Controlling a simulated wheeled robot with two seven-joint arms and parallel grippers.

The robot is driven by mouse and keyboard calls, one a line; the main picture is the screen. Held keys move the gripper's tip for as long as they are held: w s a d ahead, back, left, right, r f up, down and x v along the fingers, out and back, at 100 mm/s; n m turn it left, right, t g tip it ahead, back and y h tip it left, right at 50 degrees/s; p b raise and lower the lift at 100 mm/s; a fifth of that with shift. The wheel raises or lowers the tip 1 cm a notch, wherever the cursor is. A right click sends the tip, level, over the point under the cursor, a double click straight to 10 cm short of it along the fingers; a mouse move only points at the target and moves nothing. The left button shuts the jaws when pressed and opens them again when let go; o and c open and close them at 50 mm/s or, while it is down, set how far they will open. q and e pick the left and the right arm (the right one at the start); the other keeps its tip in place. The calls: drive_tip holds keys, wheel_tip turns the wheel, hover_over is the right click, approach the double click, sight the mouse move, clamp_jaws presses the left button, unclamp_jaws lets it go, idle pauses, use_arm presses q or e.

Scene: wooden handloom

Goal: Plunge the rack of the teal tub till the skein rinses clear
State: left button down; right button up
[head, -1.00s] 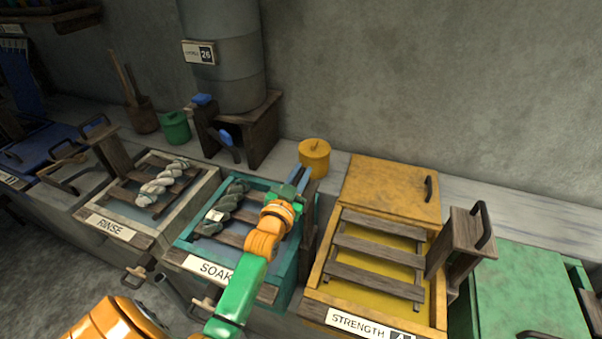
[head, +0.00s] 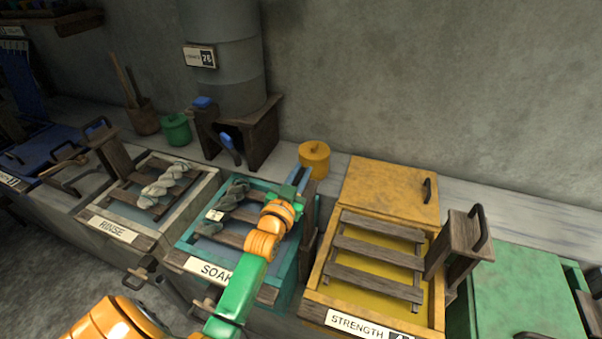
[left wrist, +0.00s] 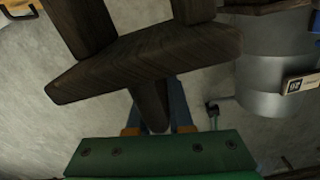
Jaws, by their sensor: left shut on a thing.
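The teal tub (head: 183,238) stands in the middle of the head view, with a label reading SOAK on its front. Its dark wooden rack has slats across the tub, and a grey-green twisted skein (head: 236,192) with a small pale tag lies over them. My left arm reaches across the tub's right side. My left gripper (left wrist: 157,118) is shut on the rack's wooden handle (left wrist: 150,98), which shows between its blue fingers in the left wrist view. In the head view my own wrist hides most of this grip. My right gripper is not in view.
Left is the tub marked RINSE (head: 202,197) with a pale skein. Right is the yellow tub (head: 319,292) with its own rack and upright handle. A yellow pot (head: 314,158), green pot (head: 176,130) and grey barrel (head: 228,60) stand behind, by the wall.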

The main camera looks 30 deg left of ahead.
use_arm(q)
wheel_tip(320, 180, up, 3)
drive_tip(key=shift+f+p, duration=0.2)
drive_tip(key=shift+p, duration=0.55)
drive_tip(key=shift+f, duration=0.15)
drive_tip(key=c, duration=0.8)
unclamp_jaws()
drive_tip(key=shift+a, duration=0.1)
drive_tip(key=shift+c, duration=0.2)
drive_tip(key=shift+f, duration=0.1)
drive_tip(key=shift+s+f+b, duration=0.1)
drive_tip(key=shift+s+b, duration=0.1)
drive_tip(key=shift+b, duration=0.1)
drive_tip(key=v, duration=0.6)
drive_tip(key=shift+s+b, duration=0.3)
drive_tip(key=shift+s, duration=0.1)
drive_tip(key=shift+w, duration=0.1)
